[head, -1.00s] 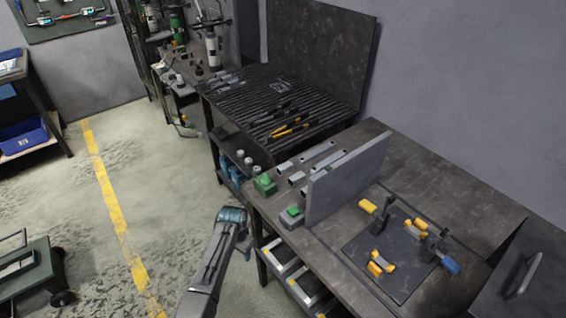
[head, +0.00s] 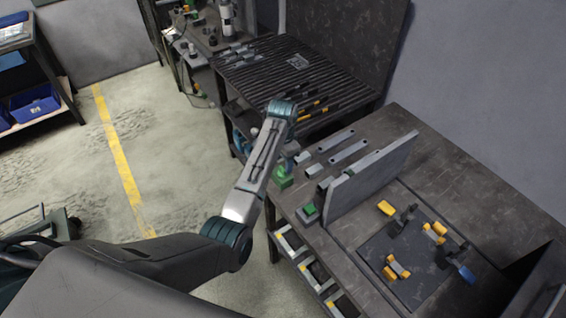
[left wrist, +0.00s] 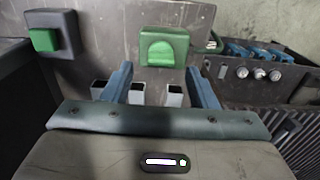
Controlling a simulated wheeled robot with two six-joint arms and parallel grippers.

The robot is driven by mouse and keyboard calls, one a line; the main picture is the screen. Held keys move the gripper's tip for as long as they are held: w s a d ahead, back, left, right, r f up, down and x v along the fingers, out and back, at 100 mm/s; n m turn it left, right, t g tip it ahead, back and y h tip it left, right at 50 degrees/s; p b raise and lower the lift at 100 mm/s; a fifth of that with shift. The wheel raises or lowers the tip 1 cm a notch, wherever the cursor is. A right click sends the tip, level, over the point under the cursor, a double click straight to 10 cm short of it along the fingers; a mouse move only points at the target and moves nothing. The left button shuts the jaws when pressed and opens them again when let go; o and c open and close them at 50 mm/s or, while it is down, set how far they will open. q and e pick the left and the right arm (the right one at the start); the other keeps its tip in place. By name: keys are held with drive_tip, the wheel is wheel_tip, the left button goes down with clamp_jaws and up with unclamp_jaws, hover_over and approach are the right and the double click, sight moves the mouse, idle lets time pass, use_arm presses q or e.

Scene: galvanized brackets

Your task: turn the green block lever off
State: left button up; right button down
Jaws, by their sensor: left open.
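The green block lever (head: 283,178), a green block with a rounded green piece on its face, sits at the bench's left edge, partly hidden by my left wrist. In the left wrist view the green block lever (left wrist: 165,47) is upright beyond the fingertips. My left gripper (left wrist: 162,75) is open, its two blue fingers apart, with nothing held. In the head view my left gripper (head: 293,160) hangs above and behind the block, mostly hidden by my wrist. I cannot tell whether the lever is on or off. My right gripper is not in view.
A grey box with a green square (left wrist: 45,40) stands beside the block, near an upright grey panel (head: 372,172). Grey square tubes (head: 349,151) lie on the bench behind. A dark plate (head: 415,265) with yellow-handled clamps lies right of the panel. A slatted table (head: 265,75) is farther back.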

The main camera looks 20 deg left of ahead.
sight(283, 168)
use_arm(q)
wheel_tip(283, 168, down, 2)
drive_tip(key=shift+a+f, duration=0.1)
drive_tip(key=shift+f, duration=0.15)
drive_tip(key=shift+f+p, duration=0.3)
drive_tip(key=shift+f, duration=0.2)
drive_tip(key=c, duration=1)
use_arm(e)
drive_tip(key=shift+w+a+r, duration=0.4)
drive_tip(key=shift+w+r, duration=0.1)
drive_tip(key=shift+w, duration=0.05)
